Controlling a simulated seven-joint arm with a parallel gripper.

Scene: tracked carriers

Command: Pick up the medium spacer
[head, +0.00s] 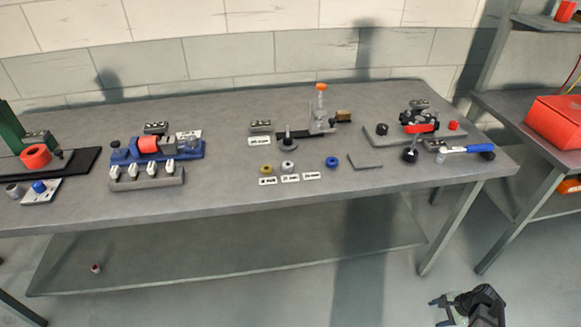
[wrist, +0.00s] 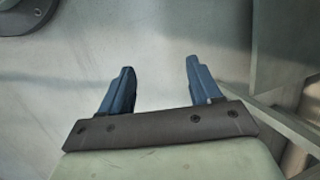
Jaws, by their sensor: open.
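Three small ring-shaped spacers sit on the grey bench in the head view: a yellow spacer (head: 266,169), a whitish-grey spacer (head: 288,166) and a blue spacer (head: 332,162). White label cards (head: 290,178) lie in front of them; their print is too small to read surely. The whitish-grey one stands behind the middle card. My gripper (head: 437,312) is low at the bottom right of the head view, in front of the bench and far from the spacers. In the wrist view its two blue fingers (wrist: 159,68) are apart with nothing between them.
Behind the spacers stand a post on a round base (head: 289,142) and a clear fixture with an orange top (head: 321,108). An L-shaped hex key (head: 365,163) lies right of the blue spacer. A blue-handled hammer (head: 465,149) lies at the bench's right end.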

